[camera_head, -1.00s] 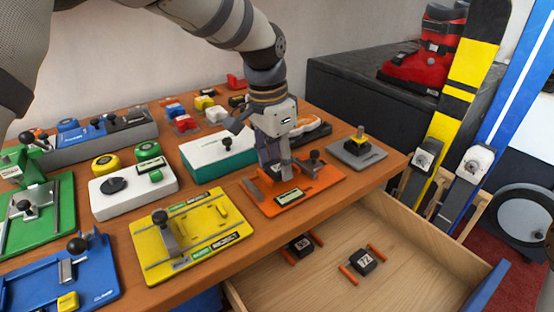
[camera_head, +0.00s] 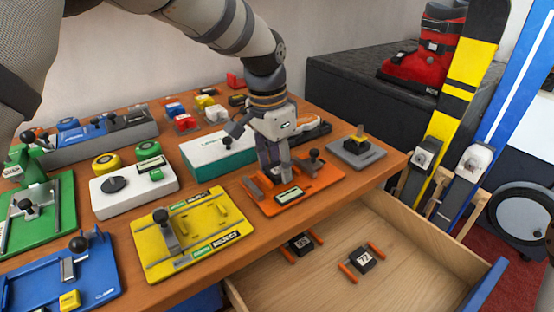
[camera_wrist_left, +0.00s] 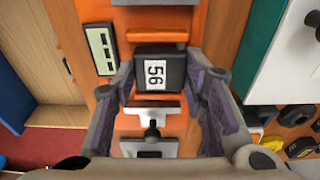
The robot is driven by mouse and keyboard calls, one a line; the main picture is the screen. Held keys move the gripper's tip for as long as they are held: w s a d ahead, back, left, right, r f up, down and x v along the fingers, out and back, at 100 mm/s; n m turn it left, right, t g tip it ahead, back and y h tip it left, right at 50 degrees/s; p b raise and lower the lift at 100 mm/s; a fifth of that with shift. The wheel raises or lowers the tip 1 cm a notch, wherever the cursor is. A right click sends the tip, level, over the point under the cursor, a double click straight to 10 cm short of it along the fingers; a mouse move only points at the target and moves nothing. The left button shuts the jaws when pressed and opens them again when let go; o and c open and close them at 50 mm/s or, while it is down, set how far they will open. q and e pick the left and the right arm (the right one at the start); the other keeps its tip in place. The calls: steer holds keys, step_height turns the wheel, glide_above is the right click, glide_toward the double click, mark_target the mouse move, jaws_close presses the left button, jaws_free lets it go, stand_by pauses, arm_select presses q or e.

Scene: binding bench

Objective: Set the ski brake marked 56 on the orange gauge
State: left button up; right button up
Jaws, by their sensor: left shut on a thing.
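The ski brake marked 56 (camera_wrist_left: 157,73) is a black block with a white label, seen between my left fingers in the left wrist view. It is over the orange gauge (camera_wrist_left: 195,15), and an orange arm of it shows beyond the block. My left gripper (camera_head: 274,175) is shut on this brake, low over the orange gauge (camera_head: 328,180) in the head view. There the fingers hide most of the brake. Whether the brake touches the gauge I cannot tell. The gauge has a small display (camera_head: 289,196) and a black-knobbed clamp (camera_head: 314,157). My right gripper is not in view.
The open drawer (camera_head: 325,285) holds a brake marked 72 (camera_head: 363,260) and another brake (camera_head: 300,244). A yellow gauge (camera_head: 235,222) is left of the orange one, a teal box (camera_head: 215,163) behind, and a grey plate (camera_head: 358,155) to the right.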

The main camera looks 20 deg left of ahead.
arm_select(q)
steer(key=shift+f, duration=0.2)
steer(key=o, duration=1.3)
steer(key=c, duration=0.3)
step_height(320, 180, up, 5)
steer(key=shift+r+p, duration=0.1)
steer(key=shift+p, duration=0.3)
step_height(320, 180, up, 6)
steer(key=shift+r, duration=0.15)
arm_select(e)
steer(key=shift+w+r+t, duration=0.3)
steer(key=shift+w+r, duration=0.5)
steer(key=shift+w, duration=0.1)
